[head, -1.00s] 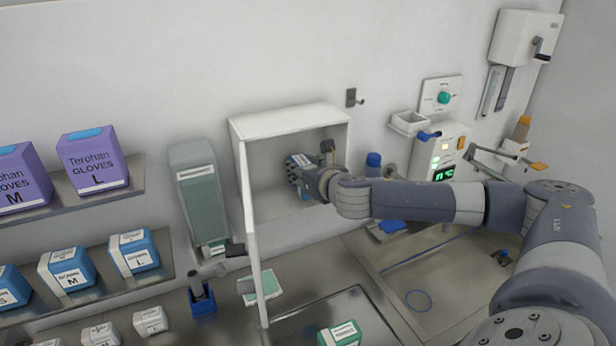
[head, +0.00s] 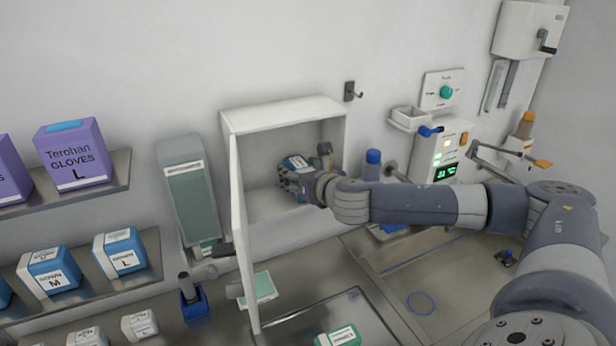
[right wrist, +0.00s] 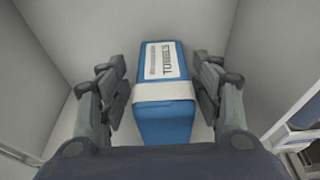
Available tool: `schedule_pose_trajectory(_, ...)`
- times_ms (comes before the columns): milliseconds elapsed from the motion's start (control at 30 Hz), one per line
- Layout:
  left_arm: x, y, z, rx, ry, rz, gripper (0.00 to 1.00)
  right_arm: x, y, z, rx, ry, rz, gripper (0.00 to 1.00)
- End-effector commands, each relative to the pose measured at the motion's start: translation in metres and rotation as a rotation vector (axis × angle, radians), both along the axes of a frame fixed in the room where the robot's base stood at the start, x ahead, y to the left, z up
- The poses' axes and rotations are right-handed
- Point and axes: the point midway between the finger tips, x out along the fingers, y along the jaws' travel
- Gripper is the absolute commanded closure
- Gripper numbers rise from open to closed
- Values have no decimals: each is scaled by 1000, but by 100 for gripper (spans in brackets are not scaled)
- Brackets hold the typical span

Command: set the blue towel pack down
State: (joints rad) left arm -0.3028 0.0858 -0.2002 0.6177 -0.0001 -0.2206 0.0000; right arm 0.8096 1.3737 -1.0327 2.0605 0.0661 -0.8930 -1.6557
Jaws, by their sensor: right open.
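The blue towel pack (right wrist: 166,122) has a white band and a white label reading TOWELS. It sits inside the white open wall cabinet (head: 290,112), and its label end also shows in the head view (head: 297,162). My right gripper (right wrist: 162,92) reaches into the cabinet with its fingers on either side of the pack. The fingers are open, with a small gap visible on the left side; on the right they are very close to the pack. My left gripper is not in view.
The cabinet door (head: 243,240) stands open on the left. Glove boxes (head: 72,155) and blue gown packs (head: 119,252) fill shelves at left. A control panel (head: 438,150) is on the wall right of the cabinet. A metal sink counter (head: 440,270) lies below.

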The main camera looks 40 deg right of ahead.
Motion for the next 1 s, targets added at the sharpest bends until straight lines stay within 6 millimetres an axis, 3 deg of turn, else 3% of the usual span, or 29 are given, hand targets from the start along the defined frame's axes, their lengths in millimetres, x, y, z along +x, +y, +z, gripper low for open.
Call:
schedule_pose_trajectory(600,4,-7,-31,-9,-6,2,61,-95,22,29,-2,0,0,40)
schedule_pose_trajectory(1000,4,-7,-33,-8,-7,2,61,-107,26,34,-1,0,0,40)
